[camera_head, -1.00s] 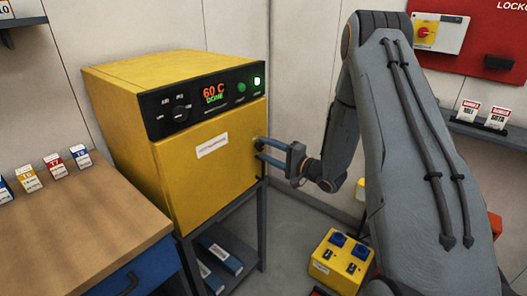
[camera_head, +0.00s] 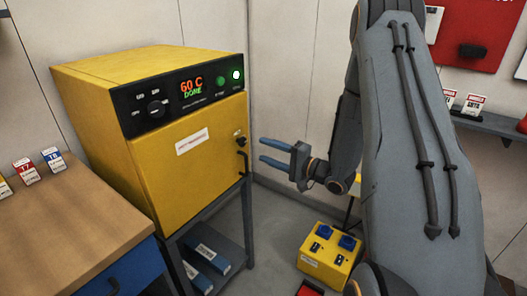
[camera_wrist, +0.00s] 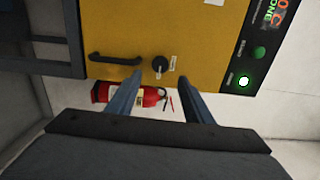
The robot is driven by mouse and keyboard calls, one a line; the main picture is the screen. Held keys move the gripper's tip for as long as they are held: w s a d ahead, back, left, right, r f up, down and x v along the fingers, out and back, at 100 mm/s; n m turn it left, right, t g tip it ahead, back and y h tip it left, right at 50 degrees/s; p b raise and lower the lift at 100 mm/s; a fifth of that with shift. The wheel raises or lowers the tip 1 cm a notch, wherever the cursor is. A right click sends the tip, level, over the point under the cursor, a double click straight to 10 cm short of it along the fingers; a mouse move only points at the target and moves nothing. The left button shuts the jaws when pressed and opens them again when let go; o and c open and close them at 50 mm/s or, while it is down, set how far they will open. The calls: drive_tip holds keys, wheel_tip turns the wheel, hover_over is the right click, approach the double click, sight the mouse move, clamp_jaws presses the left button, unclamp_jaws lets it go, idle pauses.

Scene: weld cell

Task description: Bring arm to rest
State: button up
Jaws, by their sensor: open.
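My gripper (camera_head: 270,151) is open and empty, with its two blue fingers apart from the yellow oven (camera_head: 185,165), to the right of its door. In the wrist view my gripper (camera_wrist: 165,85) points at the oven door (camera_wrist: 140,30), and nothing is between the fingers. The oven door is shut. Its dark handle (camera_head: 242,162) and the latch knob (camera_head: 240,139) are uncovered. The handle (camera_wrist: 115,58) and knob (camera_wrist: 160,65) also show in the wrist view. The display (camera_head: 191,88) reads 60 C DONE, with a green lamp lit.
A wooden bench (camera_head: 75,225) with small tags stands at the left. The oven rests on a dark stand (camera_head: 215,245) with blue packs on its shelf. A yellow box (camera_head: 328,257) with blue sockets sits on the floor below my arm. A red extinguisher (camera_wrist: 130,95) shows in the wrist view.

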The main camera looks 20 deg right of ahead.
idle(0.3)
drive_tip(key=s+a+n+g+h, duration=0.2)
drive_tip(key=s+n+g+h, duration=0.1)
drive_tip(key=s, duration=0.6)
drive_tip(key=s+a+r+n+g+h, duration=0.1)
drive_tip(key=s+n+g+h, duration=0.3)
drive_tip(key=s, duration=0.6)
drive_tip(key=s+a+r+n+g+h, duration=0.1)
drive_tip(key=s+a+n+g+h, duration=0.2)
drive_tip(key=s+g, duration=0.4)
drive_tip(key=s+a+n, duration=0.1)
drive_tip(key=s, duration=0.1)
drive_tip(key=shift+s+h, duration=0.3)
drive_tip(key=shift+s, duration=0.05)
